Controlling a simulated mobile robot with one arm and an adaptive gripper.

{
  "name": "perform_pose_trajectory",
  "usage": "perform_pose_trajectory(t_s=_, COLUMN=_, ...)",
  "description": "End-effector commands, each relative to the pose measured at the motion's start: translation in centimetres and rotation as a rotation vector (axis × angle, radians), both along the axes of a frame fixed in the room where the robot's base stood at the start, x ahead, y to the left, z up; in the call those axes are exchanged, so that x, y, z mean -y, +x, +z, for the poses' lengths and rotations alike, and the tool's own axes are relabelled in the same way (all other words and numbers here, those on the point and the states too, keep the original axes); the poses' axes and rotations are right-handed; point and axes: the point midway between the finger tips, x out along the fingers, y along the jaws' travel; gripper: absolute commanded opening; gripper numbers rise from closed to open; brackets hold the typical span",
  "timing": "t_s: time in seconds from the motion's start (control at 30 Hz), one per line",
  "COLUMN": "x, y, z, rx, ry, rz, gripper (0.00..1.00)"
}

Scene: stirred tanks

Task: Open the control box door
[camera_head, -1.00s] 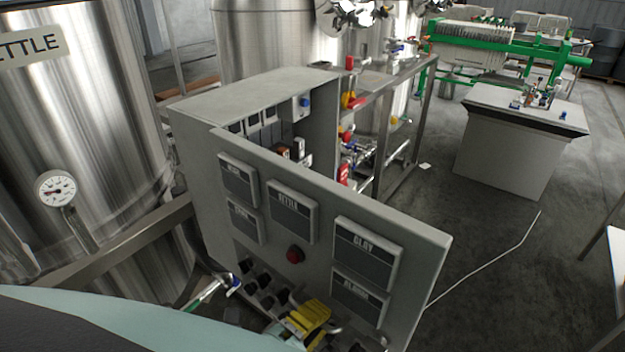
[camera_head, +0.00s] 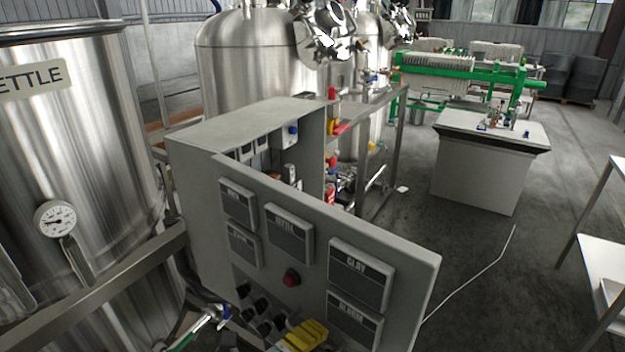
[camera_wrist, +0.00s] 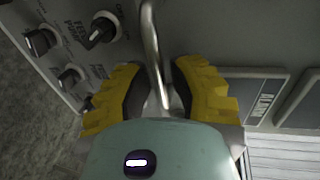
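The grey control box (camera_head: 235,119) stands in the middle of the head view. Its door (camera_head: 400,300) is swung away from the box body, and the parts inside show over its top edge. The door front carries label plates, a red button (camera_head: 291,278) and several black knobs. My gripper (camera_head: 305,335) shows yellow at the bottom edge of the head view, low in front of the door. In the wrist view, the yellow fingers of my gripper (camera_wrist: 161,85) stand apart on either side of the metal door handle (camera_wrist: 152,45), with visible gaps to it.
A steel kettle (camera_head: 80,130) with a gauge (camera_head: 55,220) stands left of the box, with a metal rail (camera_head: 100,285) in front. A pipe frame (camera_head: 395,150) stands behind. Floor (camera_head: 480,250) right of the door is largely clear, up to a white table (camera_head: 600,260).

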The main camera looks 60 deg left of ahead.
Motion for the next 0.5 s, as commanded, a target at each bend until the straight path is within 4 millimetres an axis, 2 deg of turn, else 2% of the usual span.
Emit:
perform_pose_trajectory(t_s=0.3, x=0.1, y=-0.2, z=0.0, rx=0.000, ry=0.000, rz=0.000, gripper=0.24)
perform_pose_trajectory(t_s=0.5, x=0.8, y=-2.4, z=0.5, rx=-0.003, ry=0.000, rz=0.003, gripper=0.24)
